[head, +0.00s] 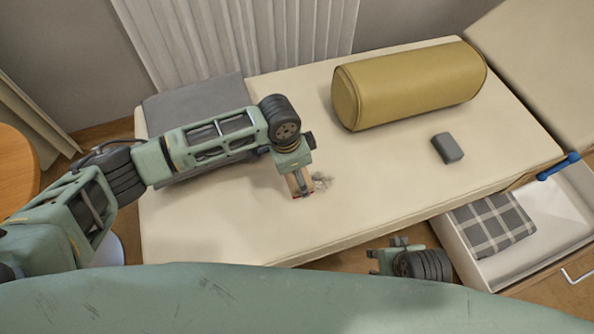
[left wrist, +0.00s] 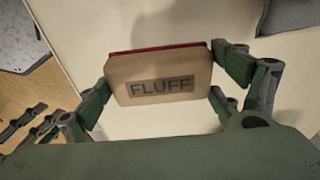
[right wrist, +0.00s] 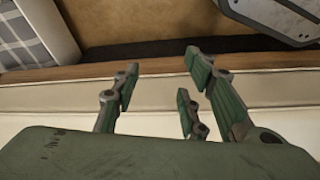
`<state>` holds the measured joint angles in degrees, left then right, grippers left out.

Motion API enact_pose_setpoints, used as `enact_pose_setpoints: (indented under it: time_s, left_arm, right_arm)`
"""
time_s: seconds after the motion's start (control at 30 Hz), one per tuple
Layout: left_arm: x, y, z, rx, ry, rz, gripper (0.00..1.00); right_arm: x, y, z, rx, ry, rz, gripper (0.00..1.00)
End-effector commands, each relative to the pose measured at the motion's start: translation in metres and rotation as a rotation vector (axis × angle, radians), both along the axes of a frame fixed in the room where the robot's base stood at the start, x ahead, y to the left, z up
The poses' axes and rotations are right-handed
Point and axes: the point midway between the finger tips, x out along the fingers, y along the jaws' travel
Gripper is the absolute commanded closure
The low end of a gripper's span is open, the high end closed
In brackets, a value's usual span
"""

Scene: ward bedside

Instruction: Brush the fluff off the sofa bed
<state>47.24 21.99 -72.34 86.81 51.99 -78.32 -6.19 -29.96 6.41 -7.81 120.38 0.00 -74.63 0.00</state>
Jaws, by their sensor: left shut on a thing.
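The sofa bed (head: 400,180) has a long cream mattress. A small patch of grey fluff (head: 323,182) lies on it near the middle. My left gripper (head: 302,183) is shut on a tan brush (left wrist: 158,72) labelled "FLUFF", with a red edge on its far side. In the head view the brush is low over the mattress, just left of the fluff; whether it touches the mattress I cannot tell. My right gripper (head: 385,257) is in front of the bed's near edge. In the right wrist view its fingers (right wrist: 155,90) are apart and empty.
A mustard bolster (head: 410,85) and a small grey block (head: 447,148) lie on the mattress. A grey folded piece (head: 195,100) lies at the back left.

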Motion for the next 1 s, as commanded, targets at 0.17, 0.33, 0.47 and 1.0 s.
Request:
enact_pose_setpoints:
  time_s: [0.17,0.33,0.47,1.0]
  left_arm:
    - [0.000,0.001,0.005,0.000,0.000,0.001,0.34]
    - [0.000,0.001,0.008,0.000,0.000,0.002,0.34]
    - [0.000,0.002,0.011,0.000,0.000,0.002,0.34]
    - [0.001,0.003,0.022,0.000,0.001,0.005,0.34]
  right_arm:
    - [-0.001,0.000,-0.016,0.000,0.011,0.001,0.60]
    - [-0.003,0.001,-0.031,-0.001,0.018,0.003,0.60]
    - [-0.005,0.000,-0.043,-0.002,0.025,0.004,0.60]
    - [-0.018,-0.001,-0.088,-0.004,0.049,0.008,0.60]
